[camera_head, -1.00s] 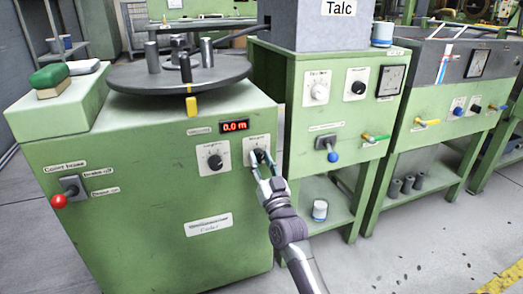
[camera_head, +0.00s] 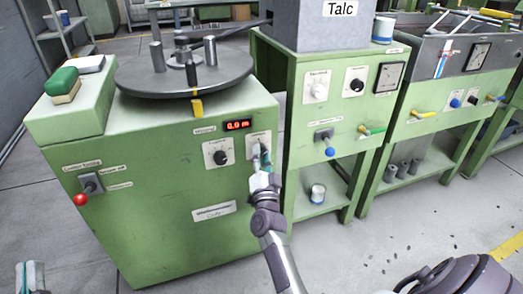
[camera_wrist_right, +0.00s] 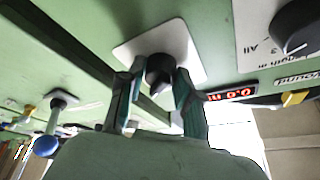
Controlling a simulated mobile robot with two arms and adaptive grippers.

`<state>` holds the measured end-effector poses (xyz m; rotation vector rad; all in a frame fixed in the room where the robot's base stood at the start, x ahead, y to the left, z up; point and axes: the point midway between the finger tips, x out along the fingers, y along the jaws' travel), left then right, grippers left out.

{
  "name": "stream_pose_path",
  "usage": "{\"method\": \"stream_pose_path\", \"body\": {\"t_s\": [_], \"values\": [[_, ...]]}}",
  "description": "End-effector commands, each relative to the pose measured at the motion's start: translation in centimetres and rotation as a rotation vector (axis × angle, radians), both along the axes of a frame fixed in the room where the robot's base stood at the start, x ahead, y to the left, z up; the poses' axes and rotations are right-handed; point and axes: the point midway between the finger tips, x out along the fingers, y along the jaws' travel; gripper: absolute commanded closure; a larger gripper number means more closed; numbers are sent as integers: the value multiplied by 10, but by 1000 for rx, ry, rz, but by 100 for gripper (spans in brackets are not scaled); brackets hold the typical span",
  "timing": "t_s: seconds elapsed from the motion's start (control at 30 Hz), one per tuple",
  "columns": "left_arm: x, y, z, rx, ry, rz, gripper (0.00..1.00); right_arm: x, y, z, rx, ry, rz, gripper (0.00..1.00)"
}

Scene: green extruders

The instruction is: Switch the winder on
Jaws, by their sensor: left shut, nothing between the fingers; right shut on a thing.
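The winder (camera_head: 150,220) is a green cabinet with a dark round plate (camera_head: 185,75) on top. Its red display (camera_head: 237,125) reads 0.0 m. The black rotary knob (camera_wrist_right: 160,66) on a white square plate is at the right of the winder's front. My right gripper (camera_head: 262,158) is shut on this knob, one finger on each side, as the right wrist view shows (camera_wrist_right: 158,88). In the head view the gripper mostly hides the knob. My left gripper (camera_head: 30,277) is shut and empty at the bottom left corner, apart from the winder.
A second black knob (camera_head: 220,157) sits left of the gripped one. A red-ball lever (camera_head: 80,199) sticks out at the winder's front left. The green talc stand (camera_head: 300,130) with a blue-tipped lever (camera_head: 330,151) is close on the right. The floor in front is clear.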

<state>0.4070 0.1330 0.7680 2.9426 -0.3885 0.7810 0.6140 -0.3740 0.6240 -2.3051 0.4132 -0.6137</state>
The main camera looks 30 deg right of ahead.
Motion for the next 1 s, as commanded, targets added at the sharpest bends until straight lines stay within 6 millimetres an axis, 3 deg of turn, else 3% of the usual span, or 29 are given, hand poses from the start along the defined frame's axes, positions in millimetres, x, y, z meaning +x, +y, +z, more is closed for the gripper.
{"method": "stream_pose_path", "body": {"t_s": [0.3, 0.8, 0.83, 0.93, 1.0], "values": [[15, 2, -38, 66, 239, 14, 100, 0, 0, 1, 73, -16, 0, 100], [17, 2, -45, 77, 275, 16, 100, 0, 0, 0, 85, -20, 0, 100], [17, 2, -45, 77, 275, 16, 100, 0, 0, 0, 85, -20, 0, 61], [17, 2, -45, 77, 275, 16, 100, 0, 0, 0, 84, -20, 0, 45], [17, 2, -45, 76, 275, 17, 100, 0, 0, 0, 83, -20, 1, 41]]}}
